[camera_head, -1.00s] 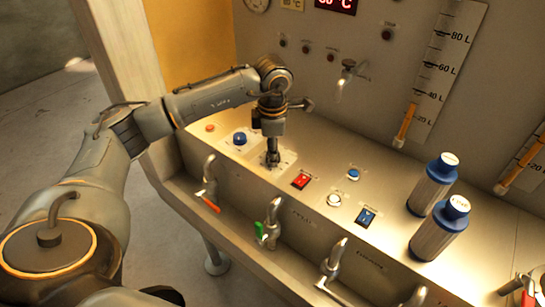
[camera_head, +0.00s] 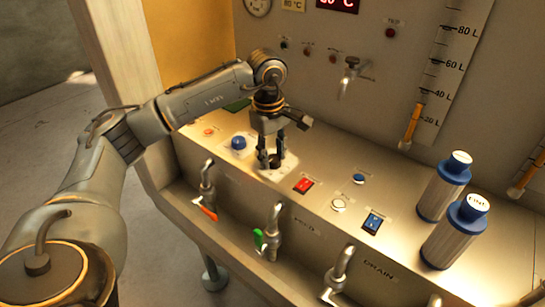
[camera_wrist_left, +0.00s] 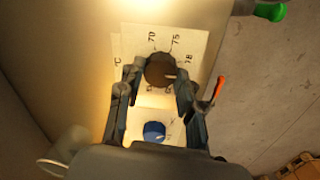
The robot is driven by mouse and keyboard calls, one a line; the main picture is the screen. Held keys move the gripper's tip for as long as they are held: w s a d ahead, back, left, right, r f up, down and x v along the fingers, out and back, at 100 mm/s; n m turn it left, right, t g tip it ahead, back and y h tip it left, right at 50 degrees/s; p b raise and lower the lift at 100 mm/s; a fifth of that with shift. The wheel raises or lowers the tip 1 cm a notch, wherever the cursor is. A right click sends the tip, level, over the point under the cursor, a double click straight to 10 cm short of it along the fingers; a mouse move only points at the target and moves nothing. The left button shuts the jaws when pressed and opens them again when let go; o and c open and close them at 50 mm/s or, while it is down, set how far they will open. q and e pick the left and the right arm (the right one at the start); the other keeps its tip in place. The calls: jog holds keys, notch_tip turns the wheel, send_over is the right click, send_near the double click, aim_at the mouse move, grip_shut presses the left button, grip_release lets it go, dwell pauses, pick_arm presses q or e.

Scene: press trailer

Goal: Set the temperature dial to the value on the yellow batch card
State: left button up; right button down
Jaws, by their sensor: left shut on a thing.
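The dark round temperature dial (camera_wrist_left: 160,71) sits on a pale scale plate (camera_wrist_left: 199,42) marked 70, 75 and 78; other marks are partly hidden. Its light pointer faces right in the left wrist view, a little below 78. My left gripper (camera_head: 271,164) comes down over the dial (camera_head: 275,160) from above. Its fingers (camera_wrist_left: 160,85) stand on either side of the dial and are shut on it. A small yellowish card (camera_head: 293,5) on the back panel seems to read 80 °C; its top edge is cut off. My right gripper is not in view.
A blue knob (camera_head: 239,142) stands close left of the dial, a red switch (camera_head: 304,186) close right. Taps (camera_head: 207,178) line the front edge. Two blue-capped cylinders (camera_head: 443,188) (camera_head: 456,230) stand at the right. A red display (camera_head: 338,4) is cut off at the top.

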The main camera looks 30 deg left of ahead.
aim_at(270, 158)
pick_arm(q)
jog(key=shift+w+m+b, duration=0.1)
jog(key=shift+m+b, duration=0.4)
jog(key=shift+m, duration=1.4)
jog(key=o, duration=1.2)
jog(key=shift+r, duration=0.2)
jog(key=r, duration=1.1)
jog(key=shift+s+a+r, duration=0.25)
jog(key=shift+s+r, duration=0.1)
